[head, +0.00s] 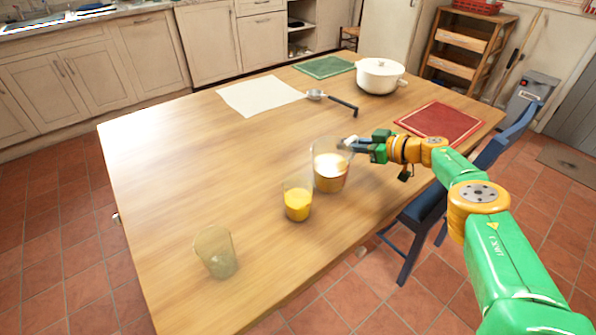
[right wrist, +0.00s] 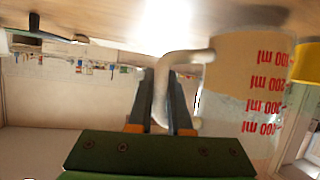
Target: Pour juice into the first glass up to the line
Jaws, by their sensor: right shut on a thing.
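A clear measuring jug (head: 330,168), partly filled with yellow-orange juice, is upright near the table's right edge. Its red ml marks show in the right wrist view (right wrist: 262,82). My right gripper (head: 354,143) is shut on the jug's handle (right wrist: 162,85). I cannot tell whether the jug touches the table. A glass (head: 298,201) with orange juice in its lower part stands just left of and in front of the jug. An empty glass (head: 215,253) stands nearer the front left. No fill line can be made out on either glass. My left gripper is out of view.
The wooden table (head: 190,160) is clear on its left. Farther back lie a ladle (head: 330,100), a pale sheet (head: 258,96), a green board (head: 324,67), a white pot (head: 380,75) and a red board (head: 440,122). A blue chair (head: 425,208) stands at the right edge.

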